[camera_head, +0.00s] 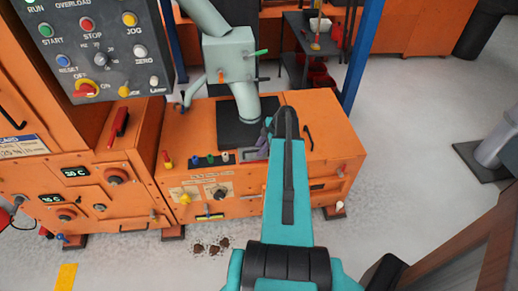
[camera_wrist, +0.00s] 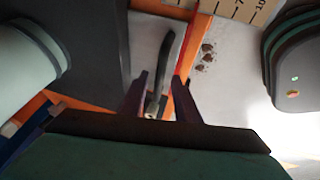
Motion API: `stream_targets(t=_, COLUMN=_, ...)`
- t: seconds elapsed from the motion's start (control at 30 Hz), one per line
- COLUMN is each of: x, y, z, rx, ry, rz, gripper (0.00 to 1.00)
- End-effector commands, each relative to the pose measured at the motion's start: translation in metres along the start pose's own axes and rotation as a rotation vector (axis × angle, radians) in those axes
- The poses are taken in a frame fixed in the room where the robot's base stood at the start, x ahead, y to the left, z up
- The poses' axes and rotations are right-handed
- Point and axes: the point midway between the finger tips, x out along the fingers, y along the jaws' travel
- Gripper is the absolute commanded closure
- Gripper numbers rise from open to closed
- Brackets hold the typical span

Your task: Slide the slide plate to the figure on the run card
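My gripper (camera_wrist: 161,78) shows its two dark fingers standing apart in the wrist view. A black curved handle (camera_wrist: 166,55) rises between them, with gaps seen beside it; I cannot tell how deep it sits. A pale plate (camera_wrist: 146,38) lies by the handle, beside a dark flat pad; I cannot be sure that it is the slide plate. In the head view my gripper (camera_head: 265,138) is over the orange machine's top, right of the chute, partly hidden by my arm. A white card (camera_head: 24,146) with small print is at the far left; its figure is not clearly readable.
A number scale (camera_wrist: 240,8) shows at the top of the wrist view, only partly. The grey-green chute (camera_head: 232,62) stands on the dark pad (camera_head: 232,130) close left of my gripper. A control panel (camera_head: 92,45) is at upper left. A blue post (camera_head: 362,55) stands at right.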

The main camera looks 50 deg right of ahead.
Motion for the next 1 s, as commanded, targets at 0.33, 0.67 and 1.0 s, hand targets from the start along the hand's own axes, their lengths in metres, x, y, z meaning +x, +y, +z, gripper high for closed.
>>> stream_targets(t=0.33, x=0.000, y=0.001, z=-0.001, rx=0.000, ry=0.001, rz=0.001, gripper=0.70)
stream_targets(t=0.67, x=-0.019, y=0.000, z=0.000, rx=-0.001, ry=0.000, rz=0.003, gripper=0.70)
stream_targets(t=1.0, x=-0.061, y=0.000, z=0.000, rx=0.000, ry=-0.001, rz=0.003, gripper=0.70)
